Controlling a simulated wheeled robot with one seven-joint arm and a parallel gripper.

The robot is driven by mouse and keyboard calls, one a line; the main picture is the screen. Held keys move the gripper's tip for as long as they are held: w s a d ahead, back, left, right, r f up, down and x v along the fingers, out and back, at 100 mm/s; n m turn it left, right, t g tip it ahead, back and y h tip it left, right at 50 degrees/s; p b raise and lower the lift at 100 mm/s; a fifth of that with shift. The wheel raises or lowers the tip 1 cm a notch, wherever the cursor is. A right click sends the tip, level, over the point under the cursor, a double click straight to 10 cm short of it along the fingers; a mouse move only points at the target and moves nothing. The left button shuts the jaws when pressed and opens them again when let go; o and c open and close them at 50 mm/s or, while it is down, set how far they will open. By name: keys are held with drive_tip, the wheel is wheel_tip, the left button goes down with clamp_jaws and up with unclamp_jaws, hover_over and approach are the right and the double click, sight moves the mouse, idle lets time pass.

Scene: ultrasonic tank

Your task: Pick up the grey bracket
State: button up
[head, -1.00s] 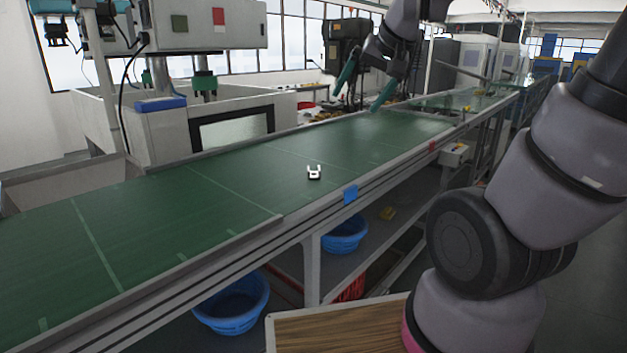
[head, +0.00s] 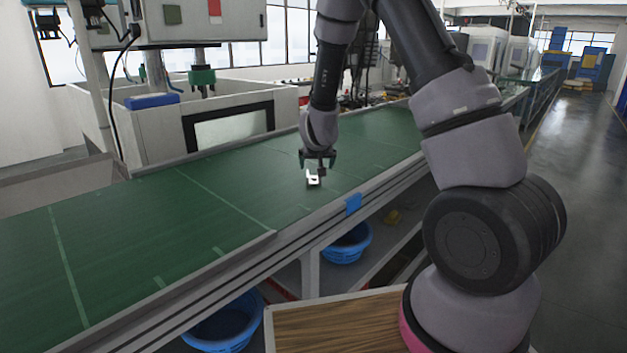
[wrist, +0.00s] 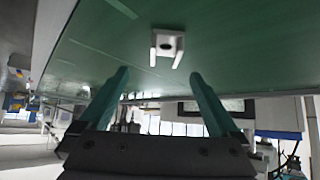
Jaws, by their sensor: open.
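The grey bracket (head: 313,179) is a small pale U-shaped piece lying on the green conveyor belt (head: 130,219) in the head view. In the wrist view the bracket (wrist: 167,46) shows at the top centre, its two prongs pointing toward my gripper (wrist: 160,80). My gripper (head: 318,158) is open, with green fingers apart and nothing between them. In the head view it hangs just above and behind the bracket, close to it. The wrist view shows the bracket beyond the fingertips, clear of both.
A metal rail with a blue tag (head: 353,203) runs along the belt's near edge. Blue baskets (head: 346,243) stand below it. A white machine (head: 160,128) stands behind the belt. The belt around the bracket is bare.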

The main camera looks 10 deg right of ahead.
sight(313, 177)
drive_tip(key=x, duration=0.5)
drive_tip(key=a+x, duration=0.1)
drive_tip(key=x, duration=0.2)
drive_tip(key=shift+w+d+f, duration=0.1)
drive_tip(key=shift+w+f, duration=0.1)
drive_tip(key=shift+f, duration=0.05)
clamp_jaws()
